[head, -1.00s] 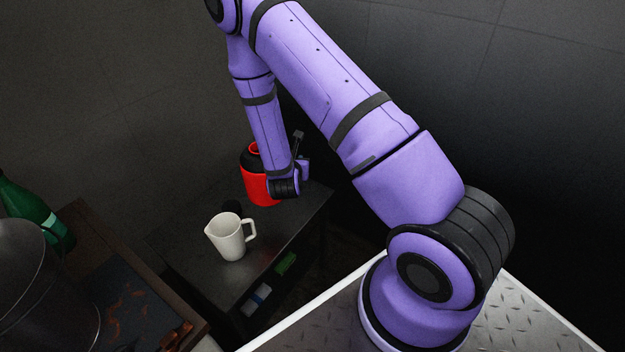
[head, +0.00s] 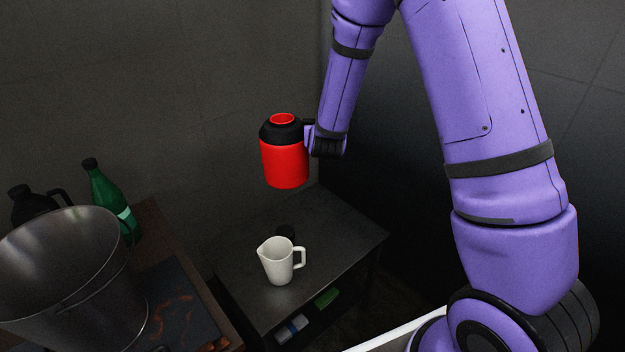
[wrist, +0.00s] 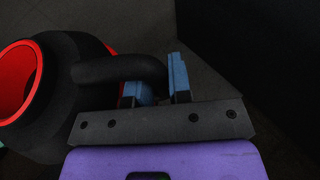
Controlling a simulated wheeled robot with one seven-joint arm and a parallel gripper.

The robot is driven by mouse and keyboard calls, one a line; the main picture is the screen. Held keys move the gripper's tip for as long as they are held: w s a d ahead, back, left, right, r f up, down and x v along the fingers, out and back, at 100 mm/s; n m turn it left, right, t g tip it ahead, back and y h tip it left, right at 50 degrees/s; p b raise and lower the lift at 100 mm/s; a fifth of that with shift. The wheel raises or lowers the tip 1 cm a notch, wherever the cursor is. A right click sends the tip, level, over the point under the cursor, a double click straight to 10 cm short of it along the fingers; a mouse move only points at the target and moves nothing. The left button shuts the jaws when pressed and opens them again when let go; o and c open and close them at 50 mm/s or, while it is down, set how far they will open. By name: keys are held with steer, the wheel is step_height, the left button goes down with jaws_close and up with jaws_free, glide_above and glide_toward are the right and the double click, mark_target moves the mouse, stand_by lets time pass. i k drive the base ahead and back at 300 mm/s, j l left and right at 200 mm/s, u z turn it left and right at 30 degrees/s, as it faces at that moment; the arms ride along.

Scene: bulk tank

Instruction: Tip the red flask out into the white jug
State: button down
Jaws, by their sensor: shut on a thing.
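The red flask (head: 285,165) has a black collar and an open red mouth. It is upright in the air, above and behind the white jug. My gripper (head: 309,135) is at its right side, shut on its black handle. In the wrist view the blue fingertips (wrist: 158,88) are on either side of the handle, and the red flask's mouth (wrist: 18,82) shows at the left. The white jug (head: 277,262) stands upright on the dark cabinet top, its spout to the left and its handle to the right. The jug's inside is mostly hidden.
At left are a large metal pot (head: 65,275), a green bottle (head: 110,200) and a dark jug (head: 38,206). Walls stand behind.

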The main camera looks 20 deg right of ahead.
mark_target(276, 254)
steer(key=k+l+u, duration=0.15)
steer(key=u, duration=0.2)
steer(key=k+u, duration=0.6)
steer(key=u, duration=0.15)
